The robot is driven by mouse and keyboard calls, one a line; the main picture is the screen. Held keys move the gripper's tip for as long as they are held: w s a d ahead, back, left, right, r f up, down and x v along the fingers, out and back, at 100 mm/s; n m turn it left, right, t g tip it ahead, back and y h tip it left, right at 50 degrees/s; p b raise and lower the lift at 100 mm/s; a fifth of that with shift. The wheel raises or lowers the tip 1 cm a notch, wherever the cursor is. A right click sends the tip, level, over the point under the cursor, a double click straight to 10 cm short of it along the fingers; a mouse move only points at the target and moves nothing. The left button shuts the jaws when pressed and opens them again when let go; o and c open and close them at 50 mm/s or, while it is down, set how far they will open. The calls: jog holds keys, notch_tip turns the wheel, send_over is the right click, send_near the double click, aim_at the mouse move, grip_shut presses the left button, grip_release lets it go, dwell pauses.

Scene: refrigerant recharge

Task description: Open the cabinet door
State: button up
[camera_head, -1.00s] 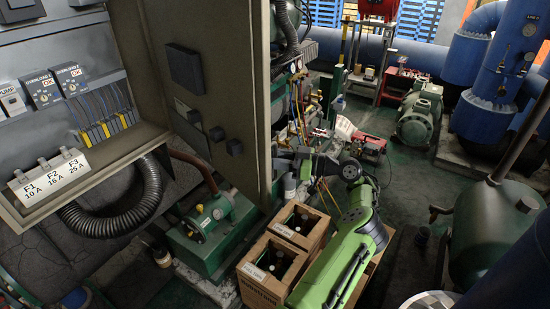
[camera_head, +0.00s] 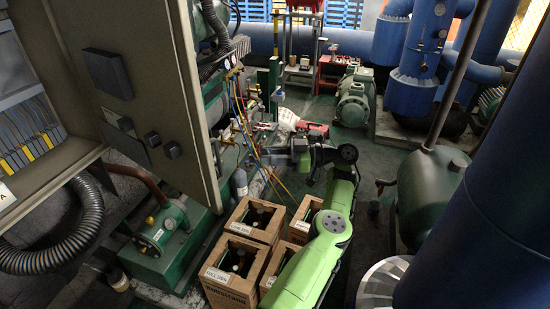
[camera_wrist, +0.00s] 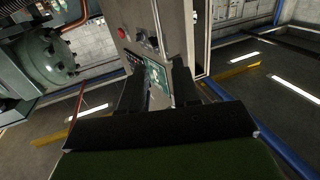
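The cabinet door (camera_head: 150,100) stands open at the left of the head view. Its inner face, with dark boxes on it, is toward me, and its free edge points to the right. The open cabinet (camera_head: 20,130) beside it shows breakers and cables. In the wrist view, my gripper (camera_wrist: 158,88) has its two black fingers apart. A grey panel (camera_wrist: 148,25) with a red button and a green plate lies beyond them, perhaps the door's outer side. I see nothing held. In the head view my fingertips are hard to make out past the door edge.
Cardboard boxes with bottles (camera_head: 233,272) stand on the floor beside my green arm. A green pump unit (camera_head: 165,240) sits below the door. A green tank (camera_head: 435,190) and blue pipes (camera_head: 480,200) are at the right. Some floor is clear behind my arm.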

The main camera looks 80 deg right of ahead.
jog(key=shift+s, duration=0.6)
